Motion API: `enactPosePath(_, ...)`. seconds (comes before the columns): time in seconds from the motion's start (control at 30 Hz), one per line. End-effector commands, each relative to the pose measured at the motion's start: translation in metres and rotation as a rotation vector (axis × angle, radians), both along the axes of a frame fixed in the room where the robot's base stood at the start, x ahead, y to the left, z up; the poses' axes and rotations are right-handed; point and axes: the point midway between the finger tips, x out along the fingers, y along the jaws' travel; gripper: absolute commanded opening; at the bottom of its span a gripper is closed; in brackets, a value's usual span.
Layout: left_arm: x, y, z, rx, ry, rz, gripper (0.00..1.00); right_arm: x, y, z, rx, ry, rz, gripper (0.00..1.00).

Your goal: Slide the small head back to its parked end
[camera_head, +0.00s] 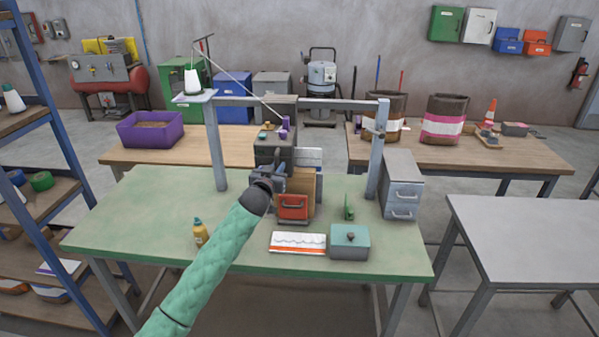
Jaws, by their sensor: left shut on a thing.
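The small head (275,150) is a dark grey block with a purple part on top. It hangs on the grey rail (330,104) of a frame over the green table, left of the rail's middle. My left arm, in a green sleeve, reaches up from the bottom to it. My left gripper (272,181) is at the head's lower front and appears shut on it. The hand hides the exact grip. My right gripper is out of view.
Below the head stand an orange-fronted holder (292,207) and a brown board. A yellow bottle (200,232), a white-and-orange packet (298,244), a teal box (349,242) and a grey drawer unit (402,184) are on the table (150,215). The table's left side is mostly clear.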

Motion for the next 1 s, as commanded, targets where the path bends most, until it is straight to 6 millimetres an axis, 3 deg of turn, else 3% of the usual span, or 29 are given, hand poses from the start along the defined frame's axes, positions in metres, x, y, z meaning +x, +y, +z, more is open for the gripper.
enactPosePath(0.03,0.0,0.018,0.001,0.003,-0.002,0.003,0.0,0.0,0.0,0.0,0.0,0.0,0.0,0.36)
enactPosePath(0.2,0.0,0.065,0.001,0.004,-0.003,0.003,0.0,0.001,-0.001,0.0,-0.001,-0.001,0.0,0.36)
enactPosePath(0.5,0.0,0.136,0.001,0.003,-0.002,0.003,0.0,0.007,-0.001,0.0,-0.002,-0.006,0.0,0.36)
enactPosePath(0.73,0.0,0.169,0.001,0.003,-0.002,0.002,0.0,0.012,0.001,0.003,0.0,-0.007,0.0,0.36)
enactPosePath(1.0,0.0,0.184,0.001,0.0,-0.002,0.0,0.0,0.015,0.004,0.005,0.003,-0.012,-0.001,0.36)
